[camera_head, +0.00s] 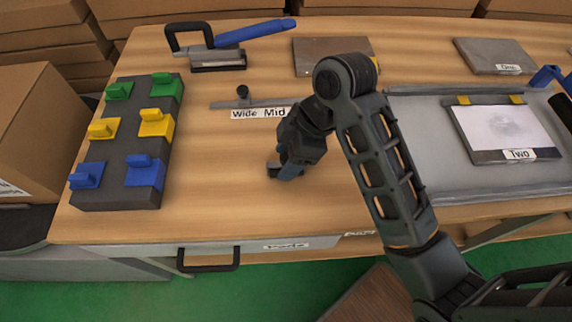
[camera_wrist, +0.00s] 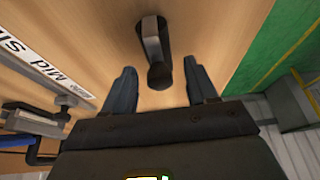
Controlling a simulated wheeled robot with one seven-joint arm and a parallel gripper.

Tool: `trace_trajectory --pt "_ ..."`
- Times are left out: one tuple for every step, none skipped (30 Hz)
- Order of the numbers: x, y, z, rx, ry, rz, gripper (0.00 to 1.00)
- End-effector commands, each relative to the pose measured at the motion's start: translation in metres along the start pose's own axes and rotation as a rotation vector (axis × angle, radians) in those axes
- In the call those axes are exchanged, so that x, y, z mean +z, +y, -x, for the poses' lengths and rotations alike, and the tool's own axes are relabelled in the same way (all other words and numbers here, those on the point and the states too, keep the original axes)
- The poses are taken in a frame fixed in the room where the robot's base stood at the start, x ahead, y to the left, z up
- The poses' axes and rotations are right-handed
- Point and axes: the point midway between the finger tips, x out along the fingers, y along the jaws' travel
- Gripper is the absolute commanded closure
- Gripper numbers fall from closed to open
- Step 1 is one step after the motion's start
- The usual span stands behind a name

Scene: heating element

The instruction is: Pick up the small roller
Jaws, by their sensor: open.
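A small tool with a grey metal body and a round black knob, which looks like the small roller (camera_wrist: 152,38), is on the wooden table in the wrist view. My gripper (camera_wrist: 159,67) is open, with one finger on each side of the roller's knob and a gap on both sides. The small roller is hidden or cannot be made out there behind my gripper and arm.
A label strip (camera_head: 258,113) reading "Wide" and "Mid" lies behind my gripper, with a black-knobbed wide tool (camera_head: 241,95) at it. A dark board with coloured blocks (camera_head: 128,150) is at left. A grey plate labelled "Two" (camera_head: 505,132) is at right. Table between board and gripper is clear.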

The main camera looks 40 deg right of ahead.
Motion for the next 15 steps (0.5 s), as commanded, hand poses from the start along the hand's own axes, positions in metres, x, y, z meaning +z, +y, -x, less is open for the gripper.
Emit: trace_trajectory --pt "0.0003 -0.0005 -0.0034 -0.001 -0.001 0.000 0.43" --pt "0.0004 -0.0005 -0.0045 -0.001 -0.001 0.000 0.43" --pt "0.0004 -0.0004 -0.0054 -0.001 -0.001 0.000 0.43" --pt "0.0004 -0.0004 -0.0057 0.000 -0.001 0.000 0.43" --pt "0.0004 -0.0003 -0.0058 0.000 -0.001 0.000 0.43" --pt "0.0003 -0.0003 -0.0057 0.000 -0.001 0.000 0.43" --pt "0.0003 -0.0003 -0.0056 0.000 -0.001 0.000 0.43" --pt "0.0003 -0.0002 -0.0056 0.000 -0.001 0.000 0.43" --pt "0.0003 -0.0002 -0.0055 0.000 -0.001 0.000 0.44" --pt "0.0002 -0.0002 -0.0055 0.000 -0.001 0.000 0.46" --pt "0.0002 -0.0002 -0.0055 0.000 -0.001 0.000 0.49" --pt "0.0002 -0.0002 -0.0054 0.000 -0.001 0.000 0.53" --pt "0.0002 -0.0002 -0.0054 0.000 -0.001 0.000 0.56" --pt "0.0002 -0.0002 -0.0054 0.000 -0.001 0.000 0.59" --pt "0.0002 -0.0002 -0.0053 0.000 -0.001 0.000 0.63"
